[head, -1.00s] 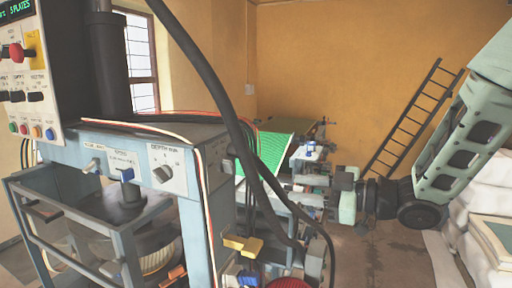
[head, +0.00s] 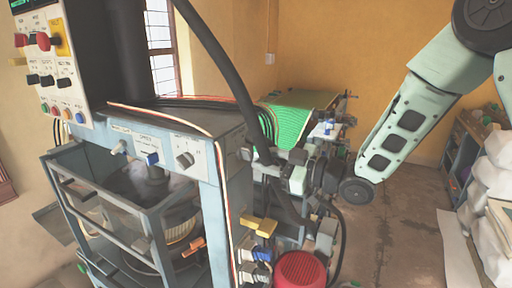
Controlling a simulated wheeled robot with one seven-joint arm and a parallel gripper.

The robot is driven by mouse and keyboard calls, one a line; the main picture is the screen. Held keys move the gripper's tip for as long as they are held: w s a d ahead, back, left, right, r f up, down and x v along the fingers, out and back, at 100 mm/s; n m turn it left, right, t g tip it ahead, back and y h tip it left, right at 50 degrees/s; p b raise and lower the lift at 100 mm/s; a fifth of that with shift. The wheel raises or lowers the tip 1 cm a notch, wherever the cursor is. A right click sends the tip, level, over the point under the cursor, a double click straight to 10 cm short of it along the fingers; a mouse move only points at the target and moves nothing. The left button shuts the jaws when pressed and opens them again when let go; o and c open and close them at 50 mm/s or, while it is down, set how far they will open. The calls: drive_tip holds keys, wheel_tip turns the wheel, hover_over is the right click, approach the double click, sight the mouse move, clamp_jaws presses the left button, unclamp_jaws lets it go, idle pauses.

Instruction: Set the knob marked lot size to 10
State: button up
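The press (head: 215,150) stands at the left, with a row of controls along its top front beam. A grey lever-like knob (head: 118,147) is at the left of this row, a blue switch (head: 150,158) in the middle and a grey knob (head: 185,160) at the right. Their lettering is too small to read now, so I cannot tell which is marked lot size, or its setting. My gripper (head: 284,174) is right of the press, apart from these knobs and partly behind a thick black hose. Its fingers are too small and cluttered to judge.
A control box (head: 65,70) with several buttons and dark selectors hangs at the upper left. The black hose (head: 215,70) arches before the press's right side. A red domed thing (head: 300,270) and yellow blocks (head: 258,227) are low down. Bare floor (head: 390,240) lies at the right.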

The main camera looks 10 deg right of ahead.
sight(251, 156)
drive_tip(key=shift+p+x, duration=0.5)
drive_tip(key=shift+x, duration=1.05)
clamp_jaws()
drive_tip(key=shift+m, duration=0.3)
drive_tip(key=m+b, duration=0.1)
drive_tip(key=m, duration=0.2)
drive_tip(key=shift+m+b, duration=0.3)
drive_tip(key=shift+m, duration=2.3)
